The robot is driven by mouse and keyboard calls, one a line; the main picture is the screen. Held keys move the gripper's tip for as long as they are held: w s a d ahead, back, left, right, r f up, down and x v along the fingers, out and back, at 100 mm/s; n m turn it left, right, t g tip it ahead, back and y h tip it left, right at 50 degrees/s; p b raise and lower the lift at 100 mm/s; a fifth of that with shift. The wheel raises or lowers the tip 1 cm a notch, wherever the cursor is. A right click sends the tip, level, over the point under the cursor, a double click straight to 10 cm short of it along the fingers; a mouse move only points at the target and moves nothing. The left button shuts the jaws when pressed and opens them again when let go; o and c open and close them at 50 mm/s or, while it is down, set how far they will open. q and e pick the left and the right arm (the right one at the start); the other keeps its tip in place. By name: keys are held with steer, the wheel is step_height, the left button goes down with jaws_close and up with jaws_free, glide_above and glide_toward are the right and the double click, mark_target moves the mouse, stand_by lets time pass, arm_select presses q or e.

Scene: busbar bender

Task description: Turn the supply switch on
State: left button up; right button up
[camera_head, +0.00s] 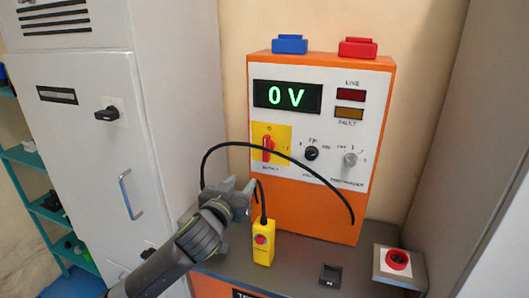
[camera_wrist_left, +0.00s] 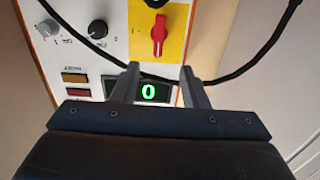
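The supply switch (camera_head: 267,148) is a red rotary handle on a yellow plate (camera_head: 285,131) on the orange cabinet's front. Its handle stands upright, toward the 0 mark at the top of the plate. The handle also shows in the left wrist view (camera_wrist_left: 159,36), beyond the fingertips. My left gripper (camera_head: 241,186) is in front of the cabinet, below and left of the switch, apart from it. Its two fingers (camera_wrist_left: 158,72) are spread with nothing held between them. My right gripper is not in view.
The display (camera_head: 287,96) reads 0 V. Two knobs sit right of the switch. A red button box (camera_head: 397,261) stands at right. A grey cabinet (camera_head: 175,90) stands left.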

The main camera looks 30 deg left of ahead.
arm_select(q)
steer(key=p, duration=0.3)
glide_toward(265, 150)
steer(key=x, duration=0.7)
steer(key=shift+w+a, duration=0.1)
steer(key=shift+w, duration=0.25)
steer(key=shift+p+x, duration=0.35)
steer(key=shift+x, duration=0.55)
jaws_close()
